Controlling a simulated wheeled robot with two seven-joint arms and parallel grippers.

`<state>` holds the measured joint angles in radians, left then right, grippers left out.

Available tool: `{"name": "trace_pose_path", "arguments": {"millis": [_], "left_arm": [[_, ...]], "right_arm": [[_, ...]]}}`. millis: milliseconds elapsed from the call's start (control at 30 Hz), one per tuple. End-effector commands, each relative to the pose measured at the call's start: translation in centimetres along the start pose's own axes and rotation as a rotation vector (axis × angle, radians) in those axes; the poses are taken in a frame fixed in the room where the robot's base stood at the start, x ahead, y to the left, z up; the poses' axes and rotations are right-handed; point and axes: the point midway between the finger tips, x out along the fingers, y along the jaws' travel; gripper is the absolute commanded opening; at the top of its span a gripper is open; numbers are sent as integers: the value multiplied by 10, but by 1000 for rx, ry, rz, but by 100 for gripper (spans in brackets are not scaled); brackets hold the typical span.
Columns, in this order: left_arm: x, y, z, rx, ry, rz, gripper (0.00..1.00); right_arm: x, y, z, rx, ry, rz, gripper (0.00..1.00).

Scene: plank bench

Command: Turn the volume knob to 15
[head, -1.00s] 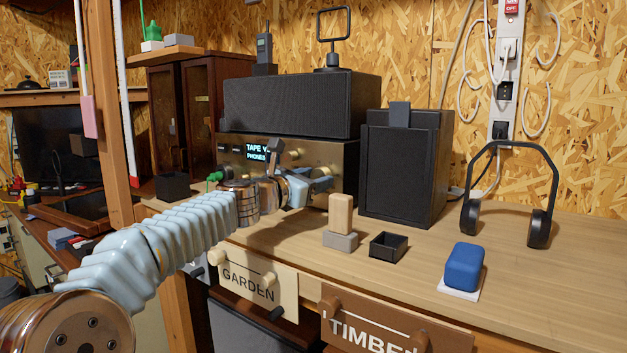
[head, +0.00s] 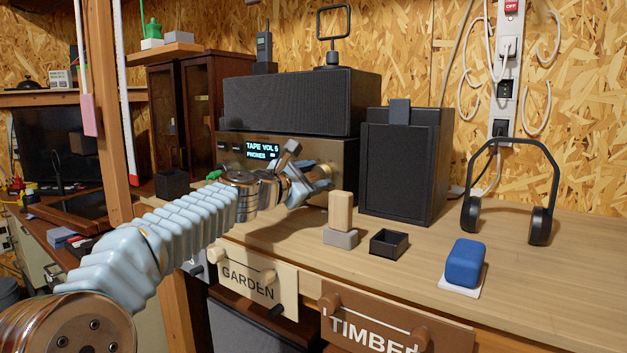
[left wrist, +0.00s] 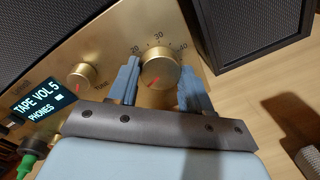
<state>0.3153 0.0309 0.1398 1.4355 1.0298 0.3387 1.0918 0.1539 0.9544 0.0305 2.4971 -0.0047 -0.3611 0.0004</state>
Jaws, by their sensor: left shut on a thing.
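The brass-fronted amplifier (head: 230,150) stands under a long black speaker. Its display (head: 263,150) reads TAPE VOL 5 and PHONES. In the left wrist view the large brass volume knob (left wrist: 158,66) has a red pointer mark at its lower left, and the scale numbers 20, 30 and 40 show above it. My left gripper (head: 318,180) is at the panel's right part, its wrist tilted. In the left wrist view its two blue-grey fingers (left wrist: 160,80) are on either side of the volume knob, shut on it. My right gripper is not in view.
A green plug (left wrist: 27,163) is in the panel. A black speaker (head: 402,165) stands close on the right. Wooden block (head: 341,212), black tray (head: 389,244), blue block (head: 464,263) and headphones (head: 540,225) are on the bench.

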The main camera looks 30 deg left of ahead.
Motion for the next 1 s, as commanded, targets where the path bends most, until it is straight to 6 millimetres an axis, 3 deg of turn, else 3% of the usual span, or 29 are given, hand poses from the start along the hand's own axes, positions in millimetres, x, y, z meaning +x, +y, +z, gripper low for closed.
{"name": "trace_pose_path", "arguments": {"millis": [600, 1000], "left_arm": [[1, -3, 0, 577, 33, -10, 18], [1, -3, 0, 845, 48, -15, 18]], "right_arm": [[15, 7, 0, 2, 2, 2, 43], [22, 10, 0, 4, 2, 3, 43]]}}
